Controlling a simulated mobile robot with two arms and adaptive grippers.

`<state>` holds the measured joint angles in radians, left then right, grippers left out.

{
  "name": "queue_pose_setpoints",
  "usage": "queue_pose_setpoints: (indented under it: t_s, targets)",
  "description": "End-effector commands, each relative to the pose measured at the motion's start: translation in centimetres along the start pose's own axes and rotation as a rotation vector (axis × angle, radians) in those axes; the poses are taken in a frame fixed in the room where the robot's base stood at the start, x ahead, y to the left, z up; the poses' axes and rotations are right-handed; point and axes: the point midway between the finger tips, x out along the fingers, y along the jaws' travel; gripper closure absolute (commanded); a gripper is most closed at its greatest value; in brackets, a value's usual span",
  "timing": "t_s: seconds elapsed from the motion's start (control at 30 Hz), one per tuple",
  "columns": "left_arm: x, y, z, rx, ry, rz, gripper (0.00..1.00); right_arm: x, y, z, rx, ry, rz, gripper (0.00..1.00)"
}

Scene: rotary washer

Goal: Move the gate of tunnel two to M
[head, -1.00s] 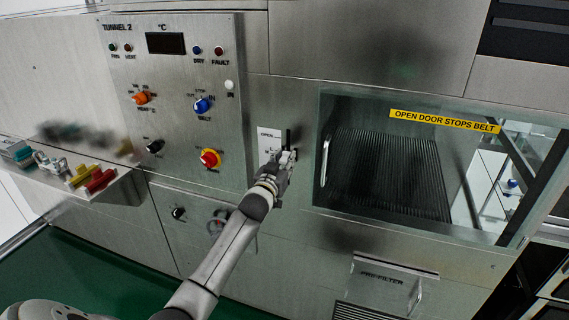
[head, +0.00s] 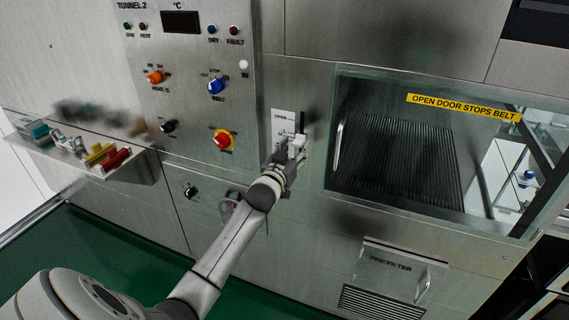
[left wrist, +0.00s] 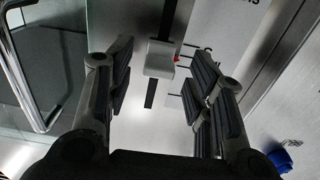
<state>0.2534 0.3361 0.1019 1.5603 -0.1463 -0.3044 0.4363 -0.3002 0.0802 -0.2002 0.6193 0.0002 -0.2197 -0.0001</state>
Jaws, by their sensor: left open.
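The tunnel 2 gate scale is a white plate (head: 281,122) marked OPEN at its top, right of the control panel in the head view. Beside it runs a dark vertical slot with a pale block-shaped gate knob (head: 299,141). My left gripper (head: 288,156) is at the knob and covers the lower scale. In the left wrist view, the knob (left wrist: 159,58) with a small red pointer lies between the open fingers (left wrist: 162,85), with space on both sides. The dark slot (left wrist: 150,95) shows above and below it. I cannot read the pointer's exact mark. My right gripper is out of view.
The control panel (head: 190,100) with several knobs stands left of the scale. A glass door with a handle (head: 338,140) is close on the right. A shelf (head: 115,168) with colored items sticks out at left. A pre-filter cover (head: 390,265) is below right.

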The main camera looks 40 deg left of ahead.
Motion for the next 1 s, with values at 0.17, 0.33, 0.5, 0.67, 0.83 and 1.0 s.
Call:
queue_pose_setpoints:
  t_s: [0.17,0.33,0.5,0.67,0.83,1.0]
  targets:
    - [-3.2,0.0,0.1,-0.001,-0.001,0.001,0.52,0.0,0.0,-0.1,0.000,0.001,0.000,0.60]
    - [-6.0,0.0,0.1,-0.001,-0.001,0.000,0.52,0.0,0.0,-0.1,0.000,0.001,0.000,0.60]
    - [-8.0,0.0,0.1,-0.001,0.000,0.001,0.52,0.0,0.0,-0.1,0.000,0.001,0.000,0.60]
    - [-8.8,0.0,0.0,0.000,0.000,0.000,0.52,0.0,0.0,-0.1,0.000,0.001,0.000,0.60]
    - [-8.9,0.0,0.0,0.000,0.001,-0.001,0.52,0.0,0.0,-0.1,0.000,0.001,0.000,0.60]
    - [-8.9,0.0,0.0,0.000,0.001,0.000,0.52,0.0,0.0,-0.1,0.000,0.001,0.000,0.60]
